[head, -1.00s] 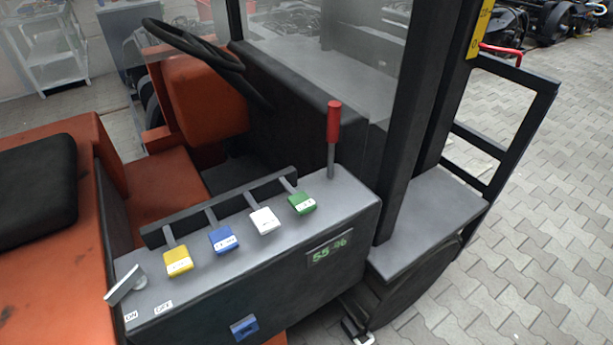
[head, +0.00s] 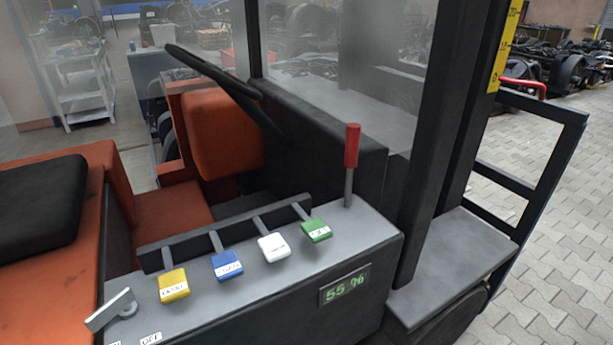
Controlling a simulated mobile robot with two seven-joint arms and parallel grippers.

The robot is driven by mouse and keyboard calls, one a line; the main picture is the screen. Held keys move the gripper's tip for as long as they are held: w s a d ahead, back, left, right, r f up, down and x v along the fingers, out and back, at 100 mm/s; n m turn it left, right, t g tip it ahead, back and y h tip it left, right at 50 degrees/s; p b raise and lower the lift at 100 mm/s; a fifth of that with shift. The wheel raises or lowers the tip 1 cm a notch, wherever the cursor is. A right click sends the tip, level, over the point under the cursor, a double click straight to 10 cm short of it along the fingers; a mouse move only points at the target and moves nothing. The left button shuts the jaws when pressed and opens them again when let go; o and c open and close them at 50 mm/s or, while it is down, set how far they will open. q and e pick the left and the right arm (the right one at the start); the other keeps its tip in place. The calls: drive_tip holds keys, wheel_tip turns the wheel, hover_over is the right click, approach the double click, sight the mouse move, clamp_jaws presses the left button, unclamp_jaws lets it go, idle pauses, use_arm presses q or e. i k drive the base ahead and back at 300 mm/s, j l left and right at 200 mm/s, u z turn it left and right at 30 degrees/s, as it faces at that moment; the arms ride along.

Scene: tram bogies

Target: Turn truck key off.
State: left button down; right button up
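The truck key (head: 111,311) is a flat grey bar on a small round base, at the near left end of the truck's grey control panel (head: 285,278). It lies slantwise, its lower end toward the bottom left of the picture. A white OFF label (head: 151,339) is on the panel below and right of the key. Another small label (head: 114,343), cut by the bottom edge, is nearer the key's lower end. The panel display (head: 346,284) is lit and reads 55 %. Neither of my grippers is in view, and nothing touches the key.
Yellow (head: 173,287), blue (head: 227,265), white (head: 273,248) and green (head: 316,231) levers stand along the panel right of the key. A red-topped lever (head: 351,147) rises behind them. The steering wheel (head: 222,84) and black seat (head: 38,204) are beyond and left.

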sight(123, 303)
drive_tip(key=j+u, duration=0.15)
drive_tip(key=u, duration=0.25)
drive_tip(key=k+j+u, duration=0.15)
drive_tip(key=u, duration=0.2)
drive_tip(key=j+u, duration=0.15)
drive_tip(key=u, duration=0.25)
